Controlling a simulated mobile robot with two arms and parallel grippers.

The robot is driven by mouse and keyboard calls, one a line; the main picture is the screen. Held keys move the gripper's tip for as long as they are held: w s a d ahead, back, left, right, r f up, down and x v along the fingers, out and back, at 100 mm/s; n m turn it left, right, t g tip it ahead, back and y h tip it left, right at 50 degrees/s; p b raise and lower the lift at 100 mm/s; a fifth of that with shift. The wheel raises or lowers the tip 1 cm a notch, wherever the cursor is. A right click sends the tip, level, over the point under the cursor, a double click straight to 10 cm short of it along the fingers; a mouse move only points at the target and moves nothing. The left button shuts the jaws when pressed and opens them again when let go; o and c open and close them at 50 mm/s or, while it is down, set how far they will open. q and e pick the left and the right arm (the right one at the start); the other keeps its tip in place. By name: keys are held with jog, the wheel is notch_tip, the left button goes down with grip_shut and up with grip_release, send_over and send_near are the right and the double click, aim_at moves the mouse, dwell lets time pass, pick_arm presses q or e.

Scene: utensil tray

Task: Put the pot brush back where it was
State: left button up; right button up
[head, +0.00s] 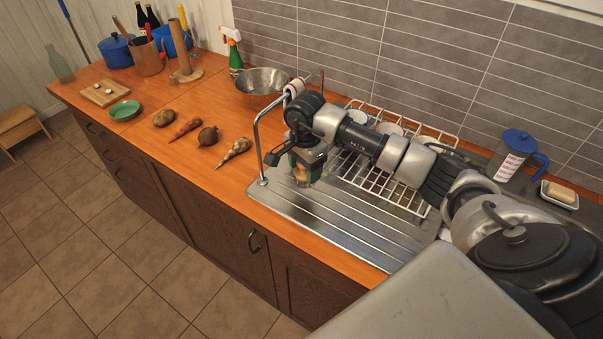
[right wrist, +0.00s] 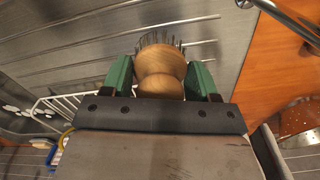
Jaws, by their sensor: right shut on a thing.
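The pot brush (right wrist: 161,68) has a round wooden knob and dark bristles. My right gripper (right wrist: 161,78) is shut on its knob, with one green finger on each side, in the right wrist view. In the head view my right gripper (head: 306,160) is over the left end of the steel draining board (head: 335,222), and the brush (head: 301,174) shows small between its fingers. The bristles point away from the gripper, toward the steel. I cannot tell whether they touch it. My left gripper is not in view.
A white dish rack (head: 432,208) with dishes stands behind my right arm. A metal tap or rail (head: 257,140) rises at the board's left edge. A steel bowl (head: 262,82), vegetables (head: 208,136) and a green dish (head: 125,110) are on the wooden counter.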

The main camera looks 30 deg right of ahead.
aim_at(303, 180)
jog(key=shift+w+a+f, duration=0.15)
jog(key=shift+a, duration=0.05)
jog(key=shift+f, duration=0.25)
notch_tip(303, 180, down, 2)
jog(key=shift+f+p, duration=0.25)
jog(key=shift+p, duration=0.55)
jog(key=shift+f, duration=0.65)
jog(key=o, duration=0.8)
jog(key=shift+o, duration=0.2)
